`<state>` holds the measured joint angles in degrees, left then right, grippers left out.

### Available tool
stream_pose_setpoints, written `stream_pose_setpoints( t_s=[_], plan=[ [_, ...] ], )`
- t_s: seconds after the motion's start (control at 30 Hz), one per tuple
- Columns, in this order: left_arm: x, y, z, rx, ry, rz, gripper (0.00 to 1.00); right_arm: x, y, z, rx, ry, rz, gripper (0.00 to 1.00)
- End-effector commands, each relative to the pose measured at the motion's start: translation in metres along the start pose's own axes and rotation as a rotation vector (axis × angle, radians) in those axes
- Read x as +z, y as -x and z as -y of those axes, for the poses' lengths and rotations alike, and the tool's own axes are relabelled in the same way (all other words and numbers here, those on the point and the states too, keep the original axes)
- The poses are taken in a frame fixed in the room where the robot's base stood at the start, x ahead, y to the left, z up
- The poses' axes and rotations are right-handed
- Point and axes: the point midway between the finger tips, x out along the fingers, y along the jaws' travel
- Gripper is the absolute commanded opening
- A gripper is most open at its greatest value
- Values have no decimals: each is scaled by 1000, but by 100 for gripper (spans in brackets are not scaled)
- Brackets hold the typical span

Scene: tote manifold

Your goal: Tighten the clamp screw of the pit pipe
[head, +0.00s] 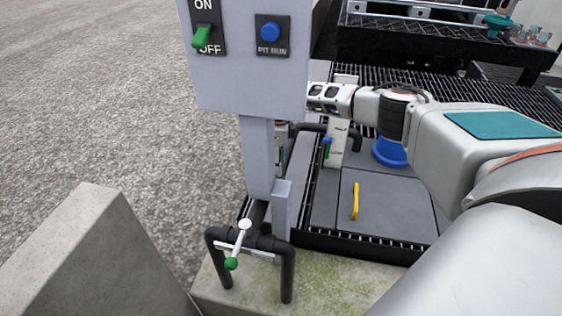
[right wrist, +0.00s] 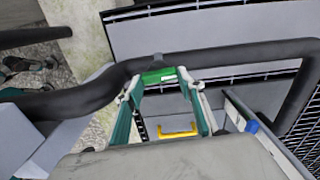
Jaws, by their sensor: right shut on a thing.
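My right gripper (head: 328,98) reaches in from the right behind the grey control box, which hides its fingertips in the head view. In the right wrist view its two teal fingers (right wrist: 159,84) are shut on a green screw handle (right wrist: 158,76), which sits against a dark pipe. I take this handle to be the clamp screw. The black pit pipe (right wrist: 235,55) runs across the right wrist view and bends down at the right. Part of a black pipe (head: 357,137) also shows behind the post in the head view. My left gripper is not in view.
The control box (head: 250,75) on its post carries an ON/OFF switch and a blue PIT RUN button (head: 269,33). A green-tipped lever (head: 232,263) sits on a front black pipe. A yellow handle (head: 355,202) lies on grey covers. Concrete blocks stand front left; open gravel lies left.

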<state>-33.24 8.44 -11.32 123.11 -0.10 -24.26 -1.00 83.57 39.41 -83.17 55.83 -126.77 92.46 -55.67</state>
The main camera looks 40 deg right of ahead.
Motion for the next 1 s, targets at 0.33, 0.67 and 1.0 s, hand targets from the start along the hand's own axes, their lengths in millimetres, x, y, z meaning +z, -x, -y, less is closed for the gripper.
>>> stream_pose_setpoints(
  t_s=[0.33, 0.67, 1.0],
  plan=[
    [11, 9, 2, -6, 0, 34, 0, 1, 3, -1, -2, -326, 1, 17],
    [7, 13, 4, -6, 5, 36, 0, 1, 2, -3, 0, -640, 0, 17],
    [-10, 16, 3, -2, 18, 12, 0, 2, 1, -4, -1, -963, -1, 17]
  ],
)
